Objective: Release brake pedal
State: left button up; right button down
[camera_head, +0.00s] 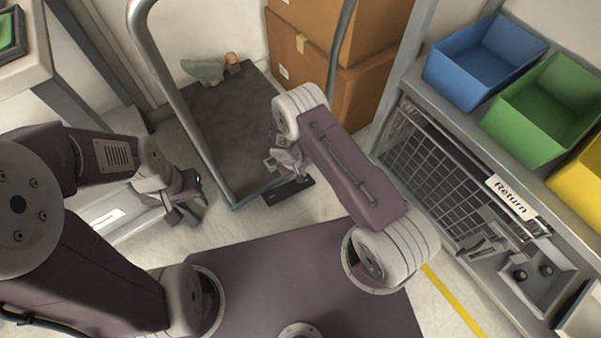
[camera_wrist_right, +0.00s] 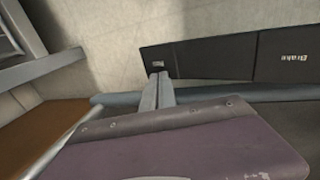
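The cart (camera_head: 225,115) has a dark platform and a bent grey metal handle. Black pedals (camera_head: 290,190) sit at its near edge, low by the floor. In the right wrist view, the brake pedal (camera_wrist_right: 293,57) carries the label "Brake". Beside it on the left is a second black pedal (camera_wrist_right: 205,58), whose small label is too small to read and sits by the fingertips. My right gripper (camera_wrist_right: 158,78) has its fingers together, with tips over this left pedal's label end; contact cannot be told. My left gripper (camera_head: 184,212) hangs left of the cart, fingers apart and empty.
Cardboard boxes (camera_head: 330,70) stand behind the cart on the right. A shelf rack at right holds blue (camera_head: 484,62), green (camera_head: 545,108) and yellow bins above a wire basket (camera_head: 440,165) marked "Return". A greenish object (camera_head: 203,71) lies at the platform's far end.

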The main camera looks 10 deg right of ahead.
dwell(0.4)
jog(key=w+d+r+p, duration=0.1)
jog(key=d+r+p, duration=0.2)
jog(key=r+p, duration=0.6)
notch_tip(320, 180, up, 4)
jog(key=shift+d+r, duration=0.25)
jog(key=shift+w, duration=0.15)
jog(key=s+d+r+m+y+p, duration=0.1)
jog(key=s+r, duration=0.2)
jog(key=r, duration=0.6)
jog(key=s+d+r+m+p, duration=0.1)
jog(key=s+r, duration=0.2)
jog(key=r, duration=0.5)
jog(key=s+r+m+y+p, duration=0.2)
jog(key=s+r, duration=0.8)
jog(key=s, duration=0.2)
notch_tip(320, 180, up, 38)
jog(key=p, duration=3.7)
jog(key=shift+w+a, duration=0.2)
